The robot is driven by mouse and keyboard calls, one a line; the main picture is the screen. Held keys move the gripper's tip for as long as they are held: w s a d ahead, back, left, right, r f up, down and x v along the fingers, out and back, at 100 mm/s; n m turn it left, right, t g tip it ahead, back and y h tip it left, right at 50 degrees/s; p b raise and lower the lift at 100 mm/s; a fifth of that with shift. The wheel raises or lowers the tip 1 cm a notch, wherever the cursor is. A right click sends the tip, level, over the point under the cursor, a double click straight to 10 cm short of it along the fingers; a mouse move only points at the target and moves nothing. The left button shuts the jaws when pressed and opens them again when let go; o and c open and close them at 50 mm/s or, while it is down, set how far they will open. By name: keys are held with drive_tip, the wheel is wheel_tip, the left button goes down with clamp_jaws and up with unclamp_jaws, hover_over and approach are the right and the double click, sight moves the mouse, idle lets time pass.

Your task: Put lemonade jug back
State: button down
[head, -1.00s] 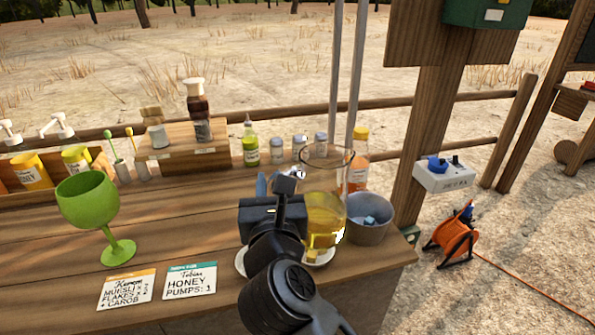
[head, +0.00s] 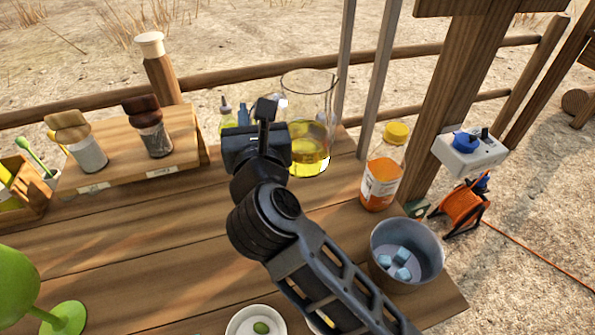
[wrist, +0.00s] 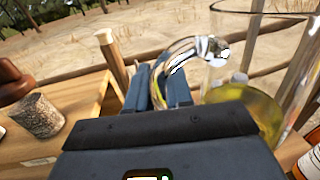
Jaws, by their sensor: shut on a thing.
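The lemonade jug (head: 307,120) is a clear glass jug with yellow liquid in its lower part. It is upright near the back edge of the wooden counter, and I cannot tell whether its base touches the wood. My gripper (head: 266,112) is at the jug's left side. In the wrist view, my gripper (wrist: 160,88) is shut on the jug's glass handle (wrist: 188,48), and the jug (wrist: 262,100) stands to the right. My gripper hides part of the handle and the things behind it.
An orange bottle (head: 382,170) and a metal bucket with ice cubes (head: 377,262) stand to the right. A wooden riser (head: 185,148) with topping jars is at left. Small bottles stand behind my gripper. A white bowl (head: 233,326) and green goblet (head: 66,316) are in front.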

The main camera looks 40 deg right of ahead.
wheel_tip(320, 180, down, 10)
drive_tip(key=b, duration=0.1)
drive_tip(key=shift+w+r, duration=0.2)
idle(0.4)
drive_tip(key=shift+d+f, duration=0.1)
drive_tip(key=c, duration=1)
unclamp_jaws()
drive_tip(key=shift+f, duration=0.1)
drive_tip(key=shift+s, duration=0.1)
drive_tip(key=b+v, duration=0.2)
drive_tip(key=v, duration=1)
